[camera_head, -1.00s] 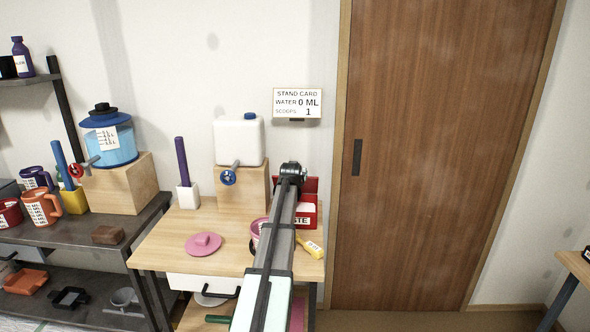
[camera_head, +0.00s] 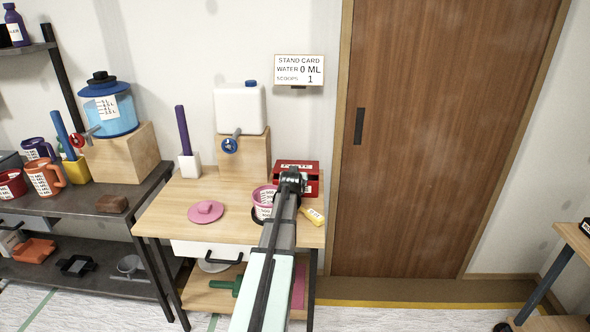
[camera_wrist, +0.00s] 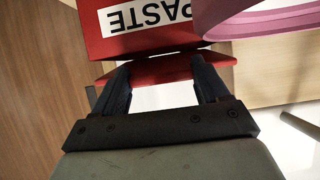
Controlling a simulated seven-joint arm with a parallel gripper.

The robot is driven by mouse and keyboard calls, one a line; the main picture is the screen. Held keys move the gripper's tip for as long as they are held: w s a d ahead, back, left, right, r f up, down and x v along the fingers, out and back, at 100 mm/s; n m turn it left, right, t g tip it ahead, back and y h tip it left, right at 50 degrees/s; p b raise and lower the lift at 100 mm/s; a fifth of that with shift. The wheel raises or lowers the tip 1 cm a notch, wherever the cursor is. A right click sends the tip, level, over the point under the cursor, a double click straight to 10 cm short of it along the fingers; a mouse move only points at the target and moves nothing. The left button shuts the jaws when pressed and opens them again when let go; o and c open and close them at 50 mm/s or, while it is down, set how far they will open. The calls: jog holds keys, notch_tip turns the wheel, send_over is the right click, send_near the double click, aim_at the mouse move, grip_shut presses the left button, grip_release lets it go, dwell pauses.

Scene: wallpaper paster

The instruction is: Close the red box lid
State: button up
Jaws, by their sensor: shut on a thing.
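The red box (camera_head: 311,187) stands at the right back of the wooden table. Its red lid (camera_head: 297,164) lies low over the top. In the wrist view the box front with its PASTE label (camera_wrist: 120,38) appears upside down, and the lid (camera_wrist: 165,69) shows as a red strip at the fingertips, with a thin dark gap at its left. My gripper (camera_wrist: 161,66) is shut on the lid, its fingers set apart with the red strip at their tips. In the head view my gripper (camera_head: 291,177) hides part of the box.
A pink tub (camera_head: 264,197) stands just left of the box, close to my arm. A yellow labelled object (camera_head: 312,215) lies in front. A pink lid (camera_head: 206,211) lies at left, and a white water tank (camera_head: 240,108) stands on a wooden block behind.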

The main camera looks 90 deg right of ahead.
jog(key=shift+a+f, duration=0.15)
jog(key=shift+f, duration=0.85)
jog(key=o, duration=1.5)
jog(key=shift+r, duration=0.1)
jog(key=v, duration=1.3)
jog(key=shift+a+r, duration=0.15)
jog(key=shift+a, duration=0.15)
jog(key=shift+c, duration=0.2)
